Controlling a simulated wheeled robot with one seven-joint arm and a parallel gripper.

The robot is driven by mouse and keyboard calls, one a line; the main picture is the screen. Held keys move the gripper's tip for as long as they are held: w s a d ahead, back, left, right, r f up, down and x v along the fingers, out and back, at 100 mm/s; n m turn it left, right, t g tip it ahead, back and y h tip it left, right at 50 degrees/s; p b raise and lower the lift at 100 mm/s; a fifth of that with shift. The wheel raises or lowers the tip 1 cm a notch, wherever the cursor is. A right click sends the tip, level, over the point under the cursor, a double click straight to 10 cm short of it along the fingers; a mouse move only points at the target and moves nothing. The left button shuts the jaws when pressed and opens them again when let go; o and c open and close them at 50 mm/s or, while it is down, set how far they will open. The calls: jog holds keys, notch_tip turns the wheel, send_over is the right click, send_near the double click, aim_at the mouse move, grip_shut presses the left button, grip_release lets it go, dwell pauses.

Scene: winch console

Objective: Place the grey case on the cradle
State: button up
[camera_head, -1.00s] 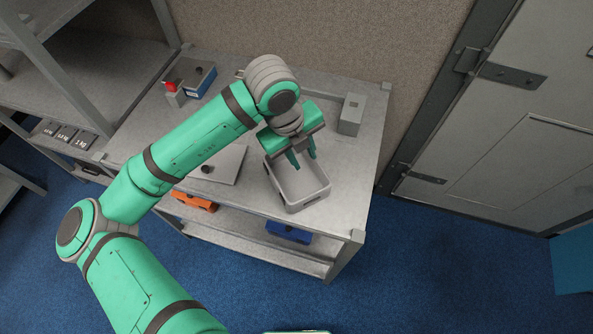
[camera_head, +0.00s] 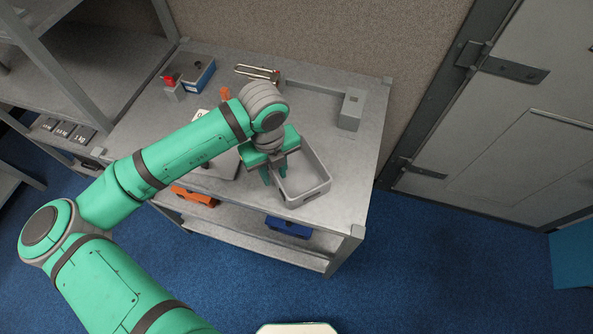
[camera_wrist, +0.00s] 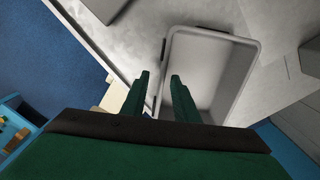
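A pale grey open-topped box (camera_head: 311,184) stands on the table and looks like the grey case. It also shows in the wrist view (camera_wrist: 212,68). My gripper (camera_head: 274,174) is at its left wall. In the wrist view my two fingers (camera_wrist: 158,98) are apart, and the box's left rim runs between them. I cannot tell whether either finger touches the wall. I cannot identify the cradle for sure; a flat grey plate (camera_head: 222,170), partly hidden by my arm, lies left of the box.
A grey block (camera_head: 352,109) with a long bar stands at the back right. A blue-sided bin (camera_head: 203,73), a red-topped device (camera_head: 172,86) and a metal clasp-like piece (camera_head: 257,73) are at the back. Orange (camera_head: 194,196) and blue (camera_head: 288,227) cases are on the lower shelf.

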aim_at(296, 171)
jog(key=shift+d+f, duration=0.2)
jog(key=shift+f, duration=1.5)
grip_shut()
jog(key=shift+r, duration=0.1)
